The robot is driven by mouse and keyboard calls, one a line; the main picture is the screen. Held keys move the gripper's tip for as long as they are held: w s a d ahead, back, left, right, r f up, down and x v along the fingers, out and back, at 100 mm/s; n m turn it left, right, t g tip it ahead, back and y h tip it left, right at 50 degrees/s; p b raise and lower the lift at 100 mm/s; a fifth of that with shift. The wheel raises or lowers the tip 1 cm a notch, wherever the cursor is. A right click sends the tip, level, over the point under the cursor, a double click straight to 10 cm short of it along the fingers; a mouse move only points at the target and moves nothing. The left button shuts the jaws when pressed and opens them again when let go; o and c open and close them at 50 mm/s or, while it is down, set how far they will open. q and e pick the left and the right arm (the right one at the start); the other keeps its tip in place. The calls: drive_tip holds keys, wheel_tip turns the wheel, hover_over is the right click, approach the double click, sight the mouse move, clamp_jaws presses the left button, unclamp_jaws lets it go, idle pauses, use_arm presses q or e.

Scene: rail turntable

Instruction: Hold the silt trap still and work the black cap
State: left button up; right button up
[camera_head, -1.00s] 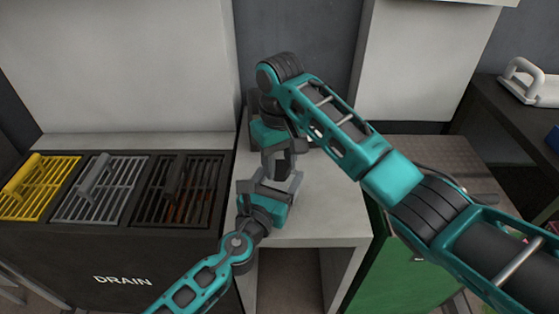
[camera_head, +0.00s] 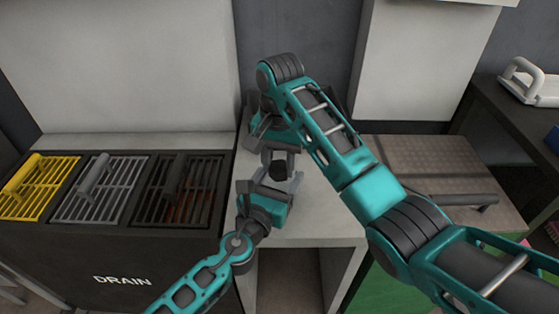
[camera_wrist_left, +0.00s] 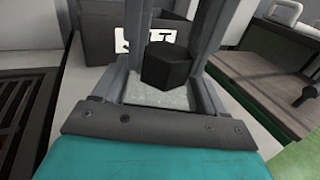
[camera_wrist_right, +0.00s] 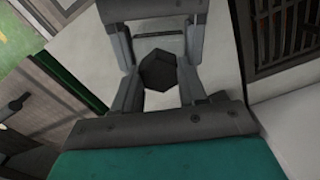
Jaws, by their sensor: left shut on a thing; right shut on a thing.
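The black cap (camera_head: 277,172) is a faceted dark knob on the white stand. It also shows in the left wrist view (camera_wrist_left: 168,66) and the right wrist view (camera_wrist_right: 157,70). The silt trap (camera_wrist_left: 165,97) shows as a pale grey body below the cap, mostly hidden by fingers. My left gripper (camera_head: 271,186) comes from the front and is shut on the silt trap. My right gripper (camera_head: 278,156) reaches in from behind, opposite the left one, and is shut on the black cap. The fingers of both grippers are very close together.
A dark box (camera_wrist_left: 95,45) with a partly covered white label stands behind the cap. The drain unit (camera_head: 60,258) with yellow, grey and dark grates lies left. A green cabinet with a brown top (camera_head: 425,160) and a grey bar (camera_head: 465,200) is right.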

drive_tip(key=shift+m, duration=0.6)
drive_tip(key=m, duration=0.4)
drive_tip(key=shift+m, duration=0.3)
drive_tip(key=o, duration=1.3)
drive_tip(key=shift+c, duration=0.2)
drive_tip(key=shift+r, duration=0.1)
drive_tip(key=shift+w+r, duration=0.15)
drive_tip(key=shift+r, duration=1.7)
drive_tip(key=shift+d+r, duration=0.15)
drive_tip(key=shift+r, duration=0.4)
wheel_tip(320, 180, up, 7)
